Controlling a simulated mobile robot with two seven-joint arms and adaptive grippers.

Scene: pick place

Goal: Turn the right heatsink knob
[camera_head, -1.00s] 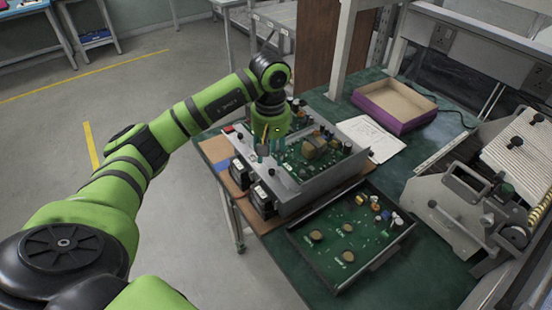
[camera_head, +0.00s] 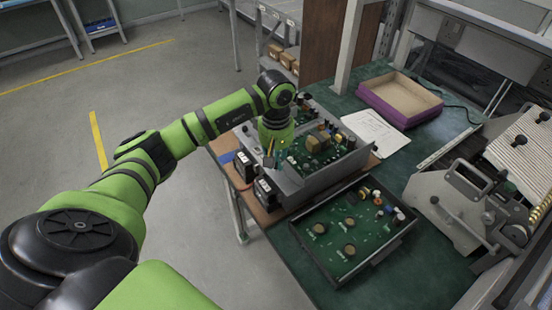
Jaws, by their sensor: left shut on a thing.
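An open grey chassis (camera_head: 318,176) with a green circuit board stands on the bench. Two black heatsink blocks with white labels stick out from its near left side, a left one (camera_head: 244,166) and a right one (camera_head: 266,193). My left gripper (camera_head: 269,158) points down at the chassis's near left edge, just above the blocks. It is shut on a small part there, which I take to be the right heatsink knob. The knob is hidden by the gripper, so its turn angle cannot be seen. My right gripper is out of view.
A shallow black tray (camera_head: 296,229) with a green board lies in front of the chassis. A purple-sided box (camera_head: 372,105) and white papers (camera_head: 374,131) lie behind. A metal machine (camera_head: 470,205) stands at right. Floor left of the bench is clear.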

